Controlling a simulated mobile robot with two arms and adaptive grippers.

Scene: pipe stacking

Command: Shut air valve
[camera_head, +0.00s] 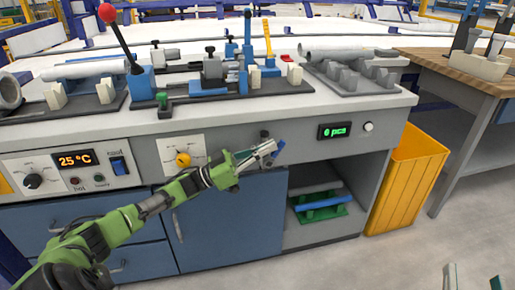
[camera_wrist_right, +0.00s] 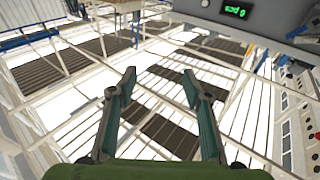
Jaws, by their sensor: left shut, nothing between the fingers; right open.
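My left gripper (camera_head: 270,149) reaches in from the left to the front panel of the workbench. It is shut and empty, its fingers beside a small blue lever (camera_head: 279,147) that looks like the air valve's handle. A dark fitting (camera_head: 264,134) shows just above the fingers. The gripper partly hides this spot, so I cannot tell whether it touches the lever or how far the lever is turned. My right gripper (camera_head: 474,280) shows only its fingertips at the bottom right edge. In the right wrist view the right gripper (camera_wrist_right: 161,82) is open and empty.
A yellow knob (camera_head: 183,160) on a white plate and a green display (camera_head: 334,131) flank the left gripper on the panel. Fixtures and pipes (camera_head: 345,54) stand on the benchtop. A yellow bin (camera_head: 407,180) stands to the right. The floor in front is clear.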

